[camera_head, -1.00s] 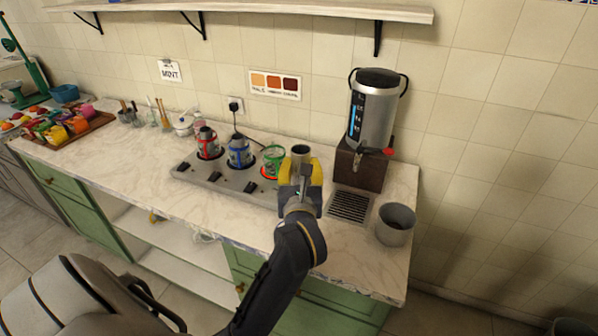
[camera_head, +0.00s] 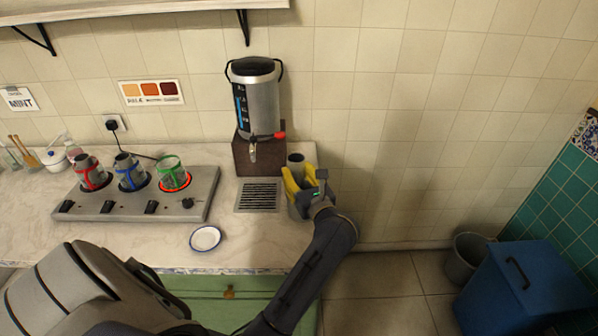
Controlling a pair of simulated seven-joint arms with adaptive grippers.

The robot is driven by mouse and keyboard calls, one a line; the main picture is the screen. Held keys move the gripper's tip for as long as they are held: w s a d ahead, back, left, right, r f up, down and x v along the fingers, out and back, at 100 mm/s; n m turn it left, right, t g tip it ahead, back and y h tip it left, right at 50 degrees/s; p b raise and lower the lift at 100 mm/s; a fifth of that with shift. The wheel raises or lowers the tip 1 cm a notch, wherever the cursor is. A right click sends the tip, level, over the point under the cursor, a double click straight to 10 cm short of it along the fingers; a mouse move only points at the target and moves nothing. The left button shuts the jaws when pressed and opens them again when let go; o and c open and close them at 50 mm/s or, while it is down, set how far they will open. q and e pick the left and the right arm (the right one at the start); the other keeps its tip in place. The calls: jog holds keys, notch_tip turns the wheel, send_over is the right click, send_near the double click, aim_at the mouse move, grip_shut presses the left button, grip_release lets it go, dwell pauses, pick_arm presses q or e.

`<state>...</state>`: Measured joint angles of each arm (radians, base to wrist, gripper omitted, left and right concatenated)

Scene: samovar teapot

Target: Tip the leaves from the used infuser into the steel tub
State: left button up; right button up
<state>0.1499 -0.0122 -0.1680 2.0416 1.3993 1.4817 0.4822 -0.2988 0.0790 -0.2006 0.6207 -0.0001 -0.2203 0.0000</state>
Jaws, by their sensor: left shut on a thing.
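My left gripper (camera_head: 303,183), with yellow fingers, is shut on the infuser (camera_head: 295,162), a small grey cylinder whose upper part rises above the fingers. The infuser looks about upright. The gripper is at the right end of the counter, over the grey steel tub (camera_head: 292,210), which is mostly hidden behind the gripper and wrist. Whether the infuser touches the tub, and any leaves inside either one, cannot be seen. My right gripper is not in view.
The samovar (camera_head: 262,105) stands on a brown block just left of the gripper, with a drip grille (camera_head: 258,195) in front. A saucer (camera_head: 205,238) lies near the front edge. A grey station (camera_head: 140,205) holds several glasses. A blue bin (camera_head: 525,290) stands on the floor.

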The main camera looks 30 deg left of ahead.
pick_arm(q)
jog(key=shift+s+a+f, duration=0.15)
jog(key=shift+f, duration=0.7)
jog(key=m, duration=0.2)
jog(key=a+m+t+y, duration=0.1)
jog(key=s+m+t, duration=0.1)
jog(key=m, duration=0.1)
jog(key=shift+a+r+m+y, duration=0.25)
jog(key=shift+a+m+y, duration=0.05)
jog(key=shift+a+y, duration=0.1)
jog(key=shift+s+a+r+m+t+h, duration=0.1)
jog(key=shift+r+m+t+h, duration=1)
jog(key=shift+m, duration=1.75)
jog(key=shift+s+a+r+m+t+h, duration=0.1)
jog(key=shift+r+m+t+h, duration=0.5)
jog(key=shift+m+t, duration=1.6)
jog(key=shift+a+r+m+t+h, duration=0.1)
jog(key=shift+r+m+t+h, duration=0.7)
jog(key=shift+m, duration=2.75)
jog(key=shift+r, duration=0.25)
jog(key=shift+r, duration=2.5)
jog(key=shift+n+g+y, duration=0.3)
jog(key=shift+y, duration=0.1)
